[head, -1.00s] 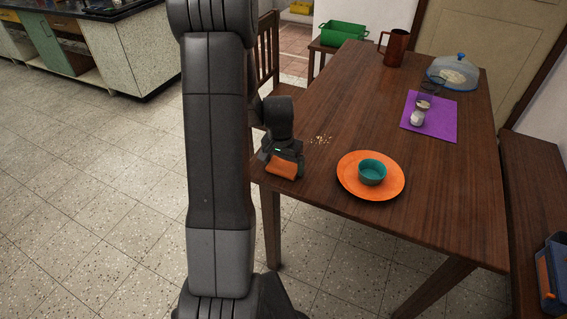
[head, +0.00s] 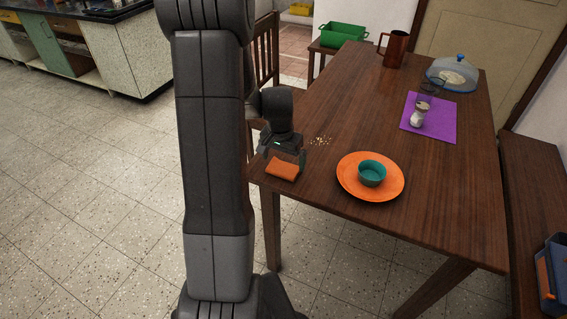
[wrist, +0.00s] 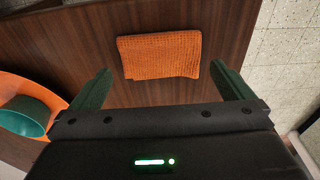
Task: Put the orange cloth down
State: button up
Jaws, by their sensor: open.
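The orange cloth (head: 282,168) lies folded on the wooden table at its near left corner. In the wrist view the cloth (wrist: 160,54) lies flat on the wood, a little beyond the fingertips and between their lines. My gripper (head: 283,158) is just above and behind the cloth in the head view. In the wrist view my gripper (wrist: 165,80) is open, with its two green fingers wide apart and nothing between them. The cloth looks clear of both fingers.
An orange plate (head: 346,184) with a teal bowl (head: 372,173) stands right of the cloth. Crumbs (head: 320,141) lie behind it. A purple mat (head: 441,127) with a shaker (head: 417,118) is farther back. The table edge (head: 262,186) is close to the cloth.

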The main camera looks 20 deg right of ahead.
aim_at(283, 166)
notch_tip(283, 166, up, 9)
jog(key=shift+s+a, duration=0.35)
jog(key=shift+a, duration=0.1)
jog(key=f, duration=0.8)
jog(key=w+d+f+b, duration=0.1)
jog(key=f, duration=0.4)
notch_tip(283, 166, up, 3)
jog(key=shift+p, duration=0.45)
jog(key=shift+d+r, duration=0.1)
jog(key=shift+r, duration=0.55)
